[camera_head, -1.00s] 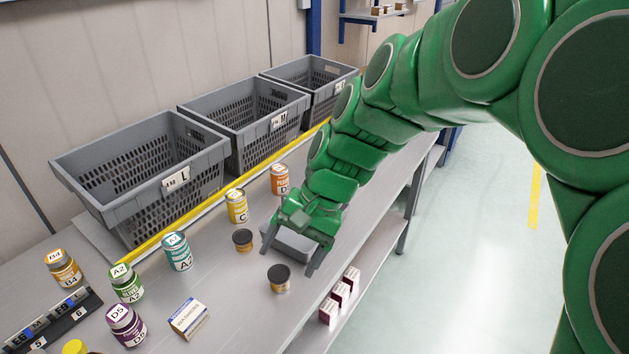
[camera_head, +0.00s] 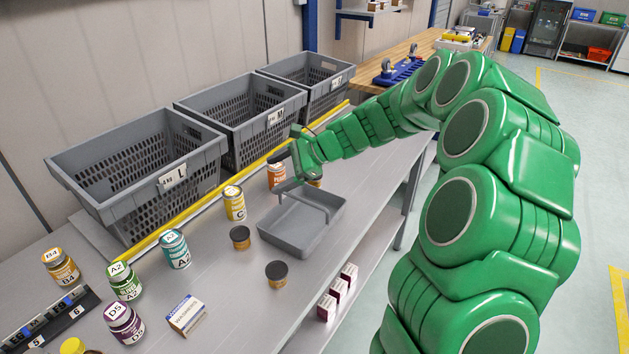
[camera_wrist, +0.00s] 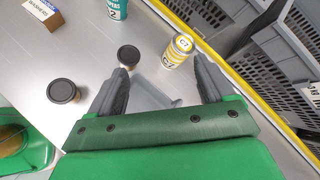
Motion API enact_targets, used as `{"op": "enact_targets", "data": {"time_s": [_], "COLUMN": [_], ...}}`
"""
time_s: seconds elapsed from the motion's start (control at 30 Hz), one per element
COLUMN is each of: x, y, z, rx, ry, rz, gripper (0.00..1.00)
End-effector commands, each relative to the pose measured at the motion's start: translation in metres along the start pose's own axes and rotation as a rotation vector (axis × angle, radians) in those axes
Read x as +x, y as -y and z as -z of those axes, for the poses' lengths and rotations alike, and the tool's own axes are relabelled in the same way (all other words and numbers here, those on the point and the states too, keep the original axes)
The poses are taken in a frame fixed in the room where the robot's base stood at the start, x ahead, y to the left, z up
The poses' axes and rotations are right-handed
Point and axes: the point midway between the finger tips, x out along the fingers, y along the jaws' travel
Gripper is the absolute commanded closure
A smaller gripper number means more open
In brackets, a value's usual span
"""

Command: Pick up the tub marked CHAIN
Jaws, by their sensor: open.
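Two small tubs with dark lids stand upright on the grey bench: a rear tub (camera_head: 240,238) and a front tub (camera_head: 276,275). I cannot read CHAIN on either, so I cannot tell which one is marked so. In the wrist view, the rear tub (camera_wrist: 128,57) shows beyond the left fingertip and the front tub (camera_wrist: 63,91) lies further left. My gripper (camera_head: 283,170) is open and empty, above the far end of the grey tray (camera_head: 326,232), beside the orange can. Its fingers (camera_wrist: 160,78) also show in the wrist view.
A yellow can (camera_head: 235,205), an orange can (camera_head: 276,178) and a teal can (camera_head: 175,250) stand along the yellow rail. Grey crates (camera_head: 150,200) line the wall. A washer box (camera_head: 187,315) lies at the front left. The bench between tubs and box is clear.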

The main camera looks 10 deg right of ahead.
Motion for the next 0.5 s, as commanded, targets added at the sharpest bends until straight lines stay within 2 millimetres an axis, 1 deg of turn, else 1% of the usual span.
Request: {"op": "enact_targets", "data": {"time_s": [0.03,0.17,0.2,0.27,0.37,0.4,0.47,0.5], "x": [0.002,0.001,0.001,0.0,-0.003,-0.004,-0.007,-0.009], "y": [0.009,0.033,0.039,0.048,0.062,0.067,0.074,0.077], "z": [0.015,0.05,0.062,0.08,0.113,0.127,0.148,0.162], "rx": [0.049,0.166,0.206,0.263,0.358,0.395,0.452,0.491], "ry": [0.005,0.014,0.018,0.022,0.026,0.026,0.028,0.028], "rz": [0.025,0.099,0.12,0.153,0.21,0.233,0.27,0.292], "gripper": [0.18,0.18,0.18,0.18,0.18,0.18,0.18,0.18]}}
